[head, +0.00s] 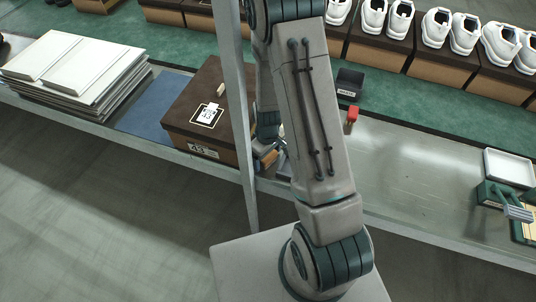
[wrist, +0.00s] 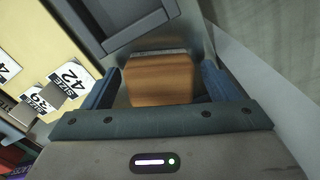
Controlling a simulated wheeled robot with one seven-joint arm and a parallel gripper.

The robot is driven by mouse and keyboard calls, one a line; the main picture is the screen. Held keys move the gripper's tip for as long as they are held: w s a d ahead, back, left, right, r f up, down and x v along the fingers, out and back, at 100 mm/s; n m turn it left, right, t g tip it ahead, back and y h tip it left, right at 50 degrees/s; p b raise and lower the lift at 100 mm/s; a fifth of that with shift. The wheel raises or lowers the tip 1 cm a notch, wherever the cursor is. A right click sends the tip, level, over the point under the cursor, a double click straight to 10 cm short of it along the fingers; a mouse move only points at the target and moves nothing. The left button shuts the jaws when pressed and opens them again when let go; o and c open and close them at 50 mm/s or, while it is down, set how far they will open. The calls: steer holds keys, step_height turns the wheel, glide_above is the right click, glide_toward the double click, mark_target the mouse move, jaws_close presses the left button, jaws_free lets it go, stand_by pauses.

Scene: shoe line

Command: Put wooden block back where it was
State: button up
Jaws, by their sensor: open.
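The wooden block (wrist: 160,80) shows in the wrist view, between the two blue fingers of my gripper (wrist: 158,88). The fingers are open, one on each side of it, with a narrow gap showing at the left. In the head view my gripper (head: 268,157) is low beside the brown shoe box, near the bench's front edge. An orange-brown patch there looks like the block (head: 266,150). My arm and a grey post hide most of this spot.
A brown box (head: 190,118) labelled 43 carries a small card and a pale piece. White flat sheets (head: 70,65) are stacked at left. A red-topped stamp (head: 352,115) and a black holder (head: 349,82) stand behind my arm.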

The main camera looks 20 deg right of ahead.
step_height(320, 180, up, 12)
steer(key=shift+b, duration=0.35)
steer(key=shift+r, duration=0.1)
stand_by(0.6)
